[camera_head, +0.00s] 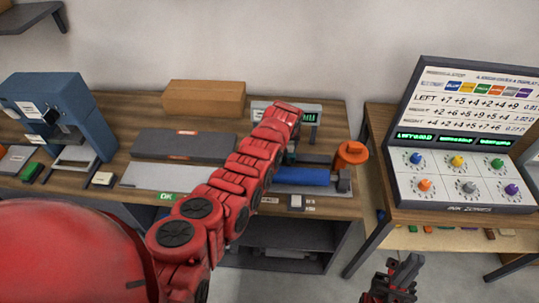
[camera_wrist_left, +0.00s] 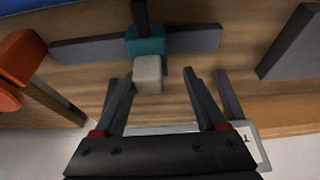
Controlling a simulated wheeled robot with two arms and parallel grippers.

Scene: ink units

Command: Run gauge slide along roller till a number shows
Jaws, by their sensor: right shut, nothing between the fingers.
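The blue roller (camera_head: 302,176) lies on the bench, partly behind my left arm in the head view; its edge shows in the left wrist view (camera_wrist_left: 28,8). The gauge slide is a teal block (camera_wrist_left: 146,42) with a pale knob (camera_wrist_left: 148,72), on a grey bar (camera_wrist_left: 195,39). My left gripper (camera_wrist_left: 160,78) is open, its fingers on either side of the knob with gaps. In the head view its fingers are hidden by the arm. A display with green characters (camera_head: 311,118) is partly covered by my arm. My right gripper (camera_head: 405,268) is shut and empty, low in front.
An orange knob (camera_head: 351,152) stands at the roller's right end. A blue machine (camera_head: 62,105), cardboard box (camera_head: 204,97) and dark grey slab (camera_head: 180,145) occupy the bench. A console (camera_head: 465,140) stands on the right table. Clear floor separates the tables.

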